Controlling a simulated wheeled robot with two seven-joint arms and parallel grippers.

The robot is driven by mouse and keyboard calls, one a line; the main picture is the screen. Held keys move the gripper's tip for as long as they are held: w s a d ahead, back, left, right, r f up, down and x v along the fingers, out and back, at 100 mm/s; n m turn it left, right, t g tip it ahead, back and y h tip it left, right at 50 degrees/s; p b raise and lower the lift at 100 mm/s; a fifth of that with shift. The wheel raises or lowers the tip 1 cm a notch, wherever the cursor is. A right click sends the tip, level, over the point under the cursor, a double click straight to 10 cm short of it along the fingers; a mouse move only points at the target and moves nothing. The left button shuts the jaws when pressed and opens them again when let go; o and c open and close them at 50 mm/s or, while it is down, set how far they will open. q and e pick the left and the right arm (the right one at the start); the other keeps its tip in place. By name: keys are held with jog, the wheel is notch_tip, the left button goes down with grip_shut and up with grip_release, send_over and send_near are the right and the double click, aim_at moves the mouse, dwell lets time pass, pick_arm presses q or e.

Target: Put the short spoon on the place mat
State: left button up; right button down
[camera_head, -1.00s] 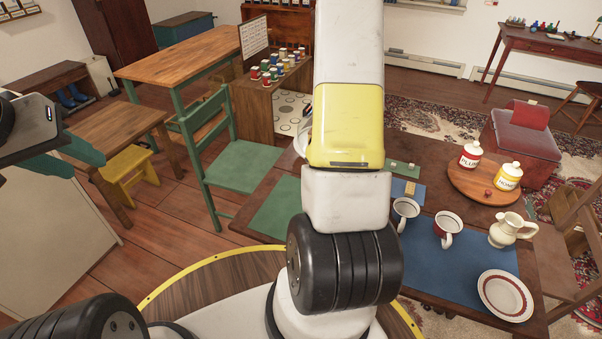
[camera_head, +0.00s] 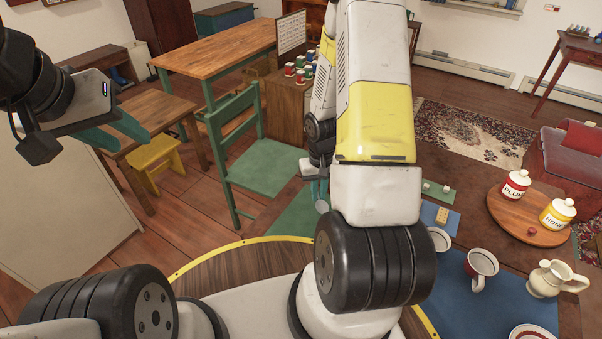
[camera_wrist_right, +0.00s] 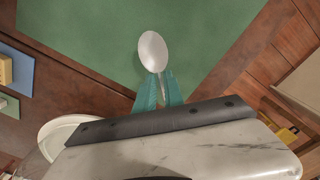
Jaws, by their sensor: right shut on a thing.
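The short spoon, pale silver with an oval bowl, is held in my right gripper. In the right wrist view the spoon (camera_wrist_right: 153,50) sticks out past the teal fingertips of my right gripper (camera_wrist_right: 160,88), which are shut on its handle. Its bowl is over the green place mat (camera_wrist_right: 85,35); I cannot tell how high above. In the head view the right gripper (camera_head: 316,172) and spoon (camera_head: 322,205) are partly behind my arm, over the green mat (camera_head: 295,220). My left gripper (camera_head: 118,134) is open and empty at the left, away from the table.
A blue mat (camera_head: 490,312) with cups (camera_head: 481,267) and a cream pitcher (camera_head: 553,278) lies right of my arm. A round wooden tray (camera_head: 508,215) holds two jars. A green chair (camera_head: 262,167) stands beside the table. The green mat looks clear around the spoon.

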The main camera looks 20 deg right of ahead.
jog(key=shift+w+a+f, duration=0.1)
jog(key=shift+w+a, duration=0.2)
jog(key=shift+w, duration=0.3)
jog(key=shift+w+a+f, duration=0.1)
jog(key=shift+w+a, duration=0.15)
jog(key=shift+w, duration=0.35)
jog(key=shift+f, duration=1.7)
jog(key=c, duration=1.5)
grip_release()
jog(key=shift+f, duration=0.1)
jog(key=shift+o, duration=0.3)
notch_tip(320, 180, up, 13)
notch_tip(320, 180, up, 19)
jog(key=t, duration=0.3)
send_over(312, 203)
jog(key=s+a, duration=0.4)
jog(key=s+a+r+n+t+y, duration=0.1)
jog(key=s+a+r+t+y, duration=0.1)
jog(key=s+r, duration=0.8)
jog(key=shift+s+a+t, duration=0.6)
jog(key=shift+s+a, duration=0.25)
jog(key=shift+a, duration=0.3)
